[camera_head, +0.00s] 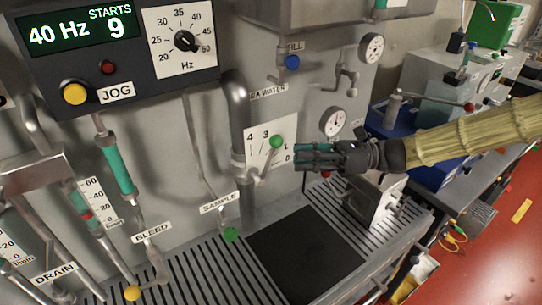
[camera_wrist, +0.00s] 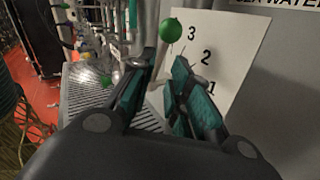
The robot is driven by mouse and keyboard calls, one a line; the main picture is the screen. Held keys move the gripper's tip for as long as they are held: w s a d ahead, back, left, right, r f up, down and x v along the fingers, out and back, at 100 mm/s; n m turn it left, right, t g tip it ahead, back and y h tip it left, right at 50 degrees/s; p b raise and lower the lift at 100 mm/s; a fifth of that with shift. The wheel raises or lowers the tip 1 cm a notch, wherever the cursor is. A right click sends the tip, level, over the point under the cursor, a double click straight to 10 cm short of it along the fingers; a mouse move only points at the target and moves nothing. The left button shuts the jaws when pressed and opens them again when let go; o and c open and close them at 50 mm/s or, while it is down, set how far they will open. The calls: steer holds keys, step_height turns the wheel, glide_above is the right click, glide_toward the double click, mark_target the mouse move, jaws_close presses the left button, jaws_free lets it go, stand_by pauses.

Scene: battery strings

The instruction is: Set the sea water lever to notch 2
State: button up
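The sea water lever has a green ball knob (camera_head: 277,141) on a slanted metal stem, in front of a white number plate (camera_head: 254,152). The head view shows 4 and 3 left of the knob and 0 to its right. In the wrist view the knob (camera_wrist: 170,30) appears just left of the 3 on the plate (camera_wrist: 232,58), with 2 and 1 lower; the exact notch is hard to tell. My gripper (camera_head: 299,158) has teal-padded fingers, just right of and slightly below the knob. In the wrist view its fingers (camera_wrist: 165,62) are apart, with nothing between them, and the knob lies beyond the tips.
A vertical pipe (camera_head: 239,125) stands left of the plate. A blue FILL knob (camera_head: 292,62) and gauges (camera_head: 333,122) are on the panel nearby. A green SAMPLE knob (camera_head: 231,234) is lower left. A dark mat (camera_head: 305,255) on the slatted bench lies below, clear.

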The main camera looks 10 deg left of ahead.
mark_target(270, 161)
steer(key=p+x, duration=0.2)
steer(key=x, duration=0.6)
steer(key=shift+w+a, duration=0.1)
jaws_close()
steer(key=shift+f, duration=0.1)
